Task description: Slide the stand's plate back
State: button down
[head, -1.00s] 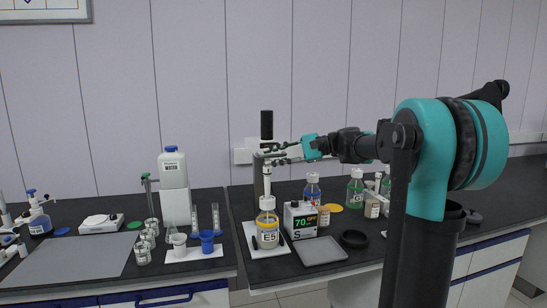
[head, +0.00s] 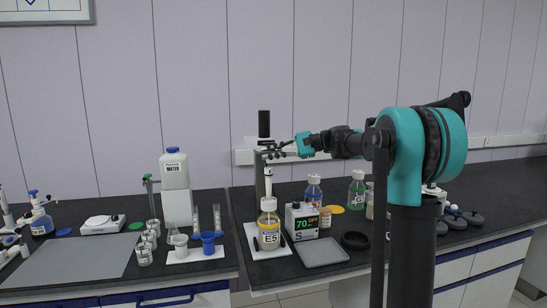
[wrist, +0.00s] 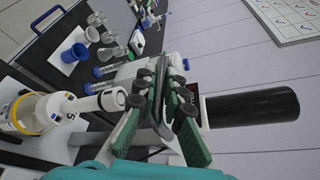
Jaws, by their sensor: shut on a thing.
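The stand (head: 260,174) is a dark upright at the left end of the right bench, with a black cylinder (head: 264,124) at its top; the cylinder also shows in the wrist view (wrist: 252,107). My gripper (head: 270,153) is at the stand's upper part, just below the cylinder. In the wrist view my gripper's fingers (wrist: 167,92) are closed around a thin dark grey strip (wrist: 161,72), seen edge-on, which appears to be the stand's plate. Its far part is hidden by the fingers. A bottle marked E5 (head: 269,232) stands below, with a white tube (head: 268,184) upright above it.
A heater showing 70 (head: 301,222), a grey tray (head: 321,253) and a black ring (head: 355,240) sit right of the bottle. A gap separates the left bench (head: 80,260).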

aim_at(267, 145)
jog(key=w, duration=0.2)
jog(key=w+a, duration=0.1)
jog(key=w, duration=0.3)
jog(key=shift+w+a, duration=0.1)
jog(key=shift+a, duration=0.25)
jog(key=c, duration=1.6)
grip_release()
jog(key=shift+d, duration=0.15)
jog(key=v, duration=1.1)
jog(key=shift+d, duration=0.4)
